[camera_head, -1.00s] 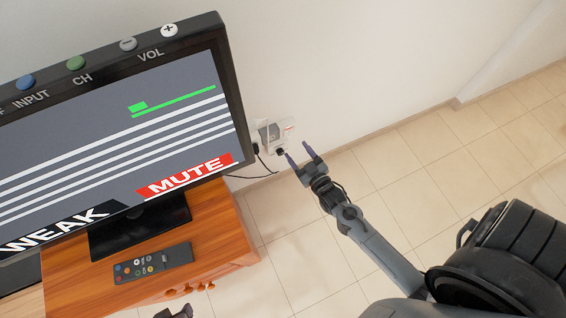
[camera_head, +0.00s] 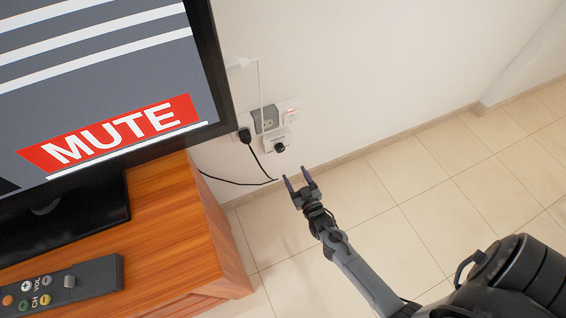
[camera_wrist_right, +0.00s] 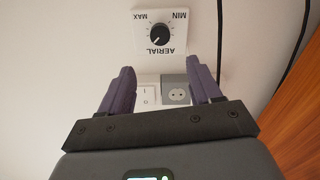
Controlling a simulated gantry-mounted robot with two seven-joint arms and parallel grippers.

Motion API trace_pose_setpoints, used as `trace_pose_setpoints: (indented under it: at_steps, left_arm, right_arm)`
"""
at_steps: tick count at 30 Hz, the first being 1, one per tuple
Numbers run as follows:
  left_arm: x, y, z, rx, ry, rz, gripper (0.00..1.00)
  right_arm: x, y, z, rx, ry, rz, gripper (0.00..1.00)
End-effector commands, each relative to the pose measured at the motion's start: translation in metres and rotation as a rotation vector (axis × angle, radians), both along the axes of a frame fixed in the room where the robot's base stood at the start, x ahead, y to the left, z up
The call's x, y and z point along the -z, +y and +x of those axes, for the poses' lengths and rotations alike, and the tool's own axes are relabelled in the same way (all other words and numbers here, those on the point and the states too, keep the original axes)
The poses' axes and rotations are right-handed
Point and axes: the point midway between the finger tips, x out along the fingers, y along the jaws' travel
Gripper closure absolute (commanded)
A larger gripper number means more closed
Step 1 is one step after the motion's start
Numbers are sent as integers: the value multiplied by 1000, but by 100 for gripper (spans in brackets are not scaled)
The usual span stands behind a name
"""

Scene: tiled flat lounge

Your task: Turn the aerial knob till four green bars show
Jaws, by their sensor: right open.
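The aerial knob (camera_head: 279,147) is a small black dial on a white wall plate low on the wall, beside the television. In the right wrist view the knob (camera_wrist_right: 161,35) shows upside down on its plate marked AERIAL, MIN and MAX. Its white pointer line points to the lower left in that picture. My right gripper (camera_head: 297,178) is open and empty, below and right of the knob and apart from it. Its two purple fingers (camera_wrist_right: 162,80) stand either side of the view below the plate. The television screen (camera_head: 92,85) shows a red MUTE label; no green bar is in view. My left gripper is out of view.
A grey socket and white switch (camera_head: 266,118) sit just above the plate. A black cable (camera_head: 262,168) and a white cable hang beside it. A wooden cabinet (camera_head: 170,230) carries the television and a remote (camera_head: 62,286). The tiled floor at right is clear.

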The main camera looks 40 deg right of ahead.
Motion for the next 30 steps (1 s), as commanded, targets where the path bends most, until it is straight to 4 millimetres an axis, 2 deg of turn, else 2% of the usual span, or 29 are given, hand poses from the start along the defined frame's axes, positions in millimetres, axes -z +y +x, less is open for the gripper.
trace_pose_setpoints:
  at_steps: [1, 8, 21, 30]
  left_arm:
    - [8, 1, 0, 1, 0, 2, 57]
    - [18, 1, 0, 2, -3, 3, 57]
    - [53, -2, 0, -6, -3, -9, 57]
    - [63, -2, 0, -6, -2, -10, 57]
  right_arm:
    - [7, 0, 2, 1, -3, 0, 37]
    - [9, -4, 18, 0, -8, -1, 37]
    - [9, -23, 83, 0, -9, -1, 37]
    - [7, -30, 105, -1, -6, -1, 37]
